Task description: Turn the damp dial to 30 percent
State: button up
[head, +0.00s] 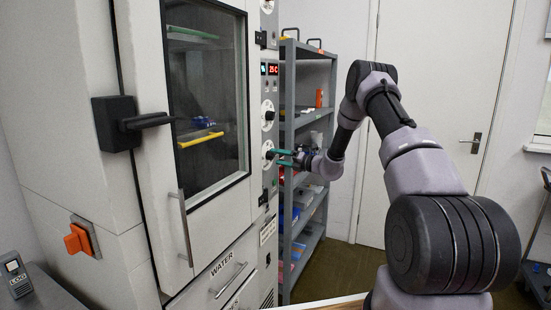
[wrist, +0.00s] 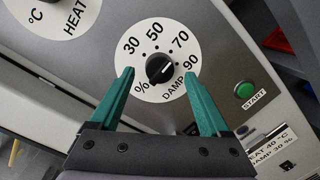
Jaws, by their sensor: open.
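The damp dial is a black knob (wrist: 159,68) on a white disc marked 30, 50, 70, 90, % and DAMP. A small white mark on the knob seems to point right, toward the 70 to 90 side, but it is small. My gripper (wrist: 158,73) has its two green fingers open, one on each side of the knob, with gaps visible; how near the tips are in depth I cannot tell. In the head view the damp dial's white disc (head: 267,151) is on the cabinet's control panel, and my gripper (head: 276,157) reaches it from the right.
The heat dial (wrist: 55,10) is at the upper left of the wrist view. A green START button (wrist: 244,90) and a label reading heat 40 °C, damp 30 % (wrist: 268,145) lie to the right. A grey shelf (head: 327,85) stands beside the cabinet (head: 140,190).

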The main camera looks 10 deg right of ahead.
jog(key=shift+x, duration=1.05)
grip_shut()
